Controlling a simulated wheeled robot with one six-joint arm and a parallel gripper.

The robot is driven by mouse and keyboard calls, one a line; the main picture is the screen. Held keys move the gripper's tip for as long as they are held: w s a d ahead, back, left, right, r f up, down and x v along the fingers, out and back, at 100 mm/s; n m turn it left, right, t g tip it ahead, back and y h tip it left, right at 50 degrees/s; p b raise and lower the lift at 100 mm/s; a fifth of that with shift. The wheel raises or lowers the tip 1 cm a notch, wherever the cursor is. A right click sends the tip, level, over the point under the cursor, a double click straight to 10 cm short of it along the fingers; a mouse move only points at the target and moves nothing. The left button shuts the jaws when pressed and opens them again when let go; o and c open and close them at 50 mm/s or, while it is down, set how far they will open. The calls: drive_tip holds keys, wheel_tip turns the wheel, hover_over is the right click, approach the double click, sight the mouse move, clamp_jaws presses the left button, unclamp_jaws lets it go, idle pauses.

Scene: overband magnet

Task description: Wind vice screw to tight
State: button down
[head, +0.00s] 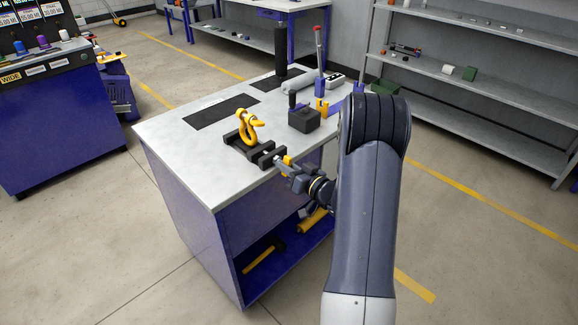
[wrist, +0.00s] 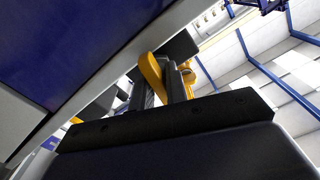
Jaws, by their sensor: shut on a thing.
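The black vice (head: 254,149) sits near the front right edge of the workbench, with a yellow shackle (head: 247,128) standing upright at its jaws. I cannot tell whether the jaws touch the shackle. My gripper (head: 284,164) is at the vice's near right end, shut on the vice screw's yellow handle (head: 288,160). In the wrist view the yellow handle (wrist: 152,76) shows at my gripper's fingers. The screw itself is mostly hidden by my gripper.
The grey bench top (head: 166,130) has dark mats and clear room on its left. Shelving (head: 470,95) is at the right.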

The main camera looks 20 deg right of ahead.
idle(0.3)
drive_tip(key=m+p, duration=0.2)
drive_tip(key=m, duration=0.1)
drive_tip(key=shift+r, duration=0.15)
drive_tip(key=shift+m+p, duration=0.65)
drive_tip(key=shift+m, duration=0.25)
drive_tip(key=m+p, duration=0.2)
drive_tip(key=m, duration=0.1)
drive_tip(key=shift+m+p, duration=0.5)
drive_tip(key=shift+m, duration=0.4)
